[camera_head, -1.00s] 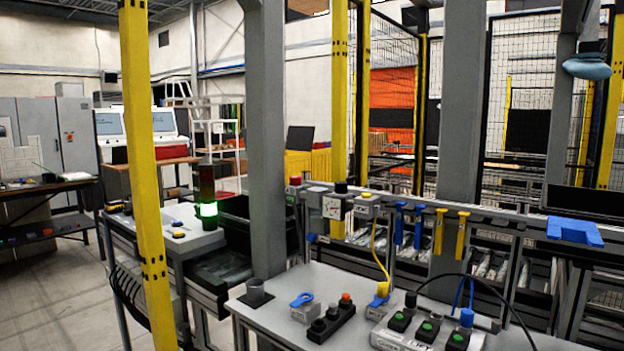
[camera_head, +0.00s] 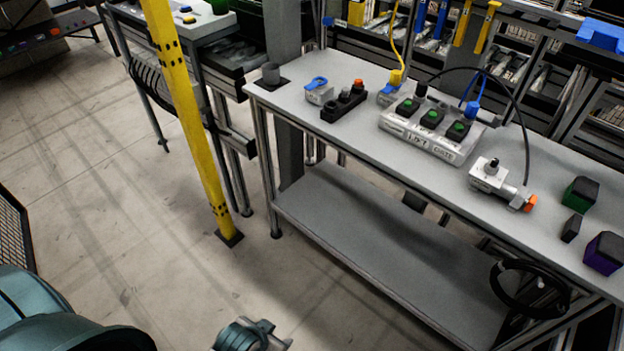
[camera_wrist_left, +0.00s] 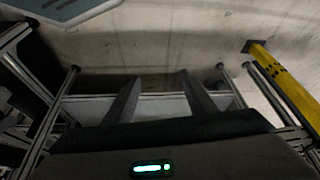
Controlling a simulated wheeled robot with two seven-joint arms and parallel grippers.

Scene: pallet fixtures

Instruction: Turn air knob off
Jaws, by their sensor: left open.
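A small grey block with a blue knob (camera_head: 317,83) stands at the far left of the grey workbench (camera_head: 330,205). A white valve-like fitting (camera_head: 490,175) with an orange end lies farther right on the bench. I cannot tell by a label which of these is the air knob. My left gripper (camera_head: 266,337) is at the bottom edge of the head view, low in front of the bench and well apart from both. In the left wrist view its two fingers (camera_wrist_left: 160,97) are spread with nothing between them. My right gripper is not in view.
A black button strip (camera_head: 343,102) and a box with green buttons (camera_head: 432,130) stand on the bench. Green and purple blocks (camera_head: 604,253) are at its right. A black handwheel (camera_head: 530,288) sticks out in front. A yellow post (camera_head: 188,115) rises at left; floor beside it is clear.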

